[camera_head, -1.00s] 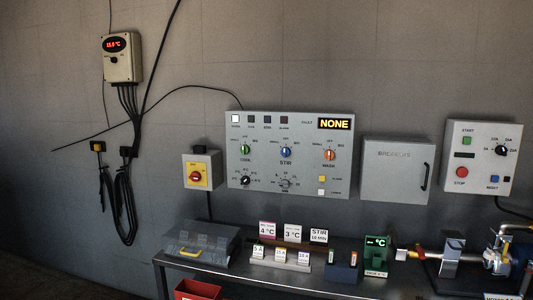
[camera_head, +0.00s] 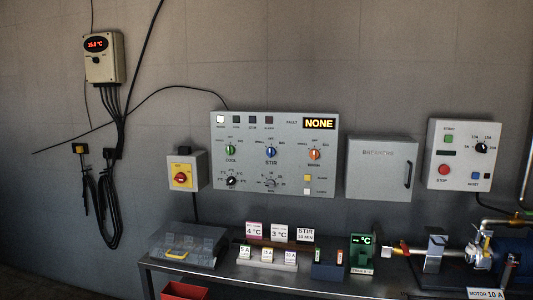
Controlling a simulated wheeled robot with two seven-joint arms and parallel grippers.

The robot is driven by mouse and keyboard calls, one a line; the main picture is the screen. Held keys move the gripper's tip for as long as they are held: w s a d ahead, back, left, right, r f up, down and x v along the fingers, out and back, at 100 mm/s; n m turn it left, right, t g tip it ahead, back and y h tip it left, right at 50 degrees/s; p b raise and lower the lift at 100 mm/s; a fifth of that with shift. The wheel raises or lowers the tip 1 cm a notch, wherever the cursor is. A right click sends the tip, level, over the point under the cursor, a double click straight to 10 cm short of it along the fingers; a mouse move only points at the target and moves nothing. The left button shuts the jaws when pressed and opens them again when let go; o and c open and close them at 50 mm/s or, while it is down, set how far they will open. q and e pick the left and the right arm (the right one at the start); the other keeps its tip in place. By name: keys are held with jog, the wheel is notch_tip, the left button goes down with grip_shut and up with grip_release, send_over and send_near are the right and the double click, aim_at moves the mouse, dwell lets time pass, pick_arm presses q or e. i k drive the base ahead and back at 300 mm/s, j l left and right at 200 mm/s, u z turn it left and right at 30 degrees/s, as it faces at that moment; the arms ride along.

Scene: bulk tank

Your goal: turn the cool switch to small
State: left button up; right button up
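The cool switch (camera_head: 230,151) is a green rotary knob at the upper left of the grey control panel (camera_head: 222,124) on the wall. Its small pointer looks close to upright, but its exact setting is too small to read. A blue stir knob (camera_head: 271,152) and an orange wash knob (camera_head: 314,154) sit to its right in the same row. Neither of my grippers shows in the head view, and nothing touches the panel.
A bench (camera_head: 215,280) runs below the panel, with a clear-lidded case (camera_head: 188,243), label cards (camera_head: 278,233) and a green meter (camera_head: 362,251). A yellow box with a red knob (camera_head: 180,177) is left of the panel. A grey breaker box (camera_head: 380,168) is right. A red bin (camera_head: 184,290) is below.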

aim_at(230, 149)
jog(key=i+j+z, duration=0.4)
jog(key=i, duration=0.45)
jog(key=i+j+z, duration=0.45)
jog(key=i+j, duration=0.3)
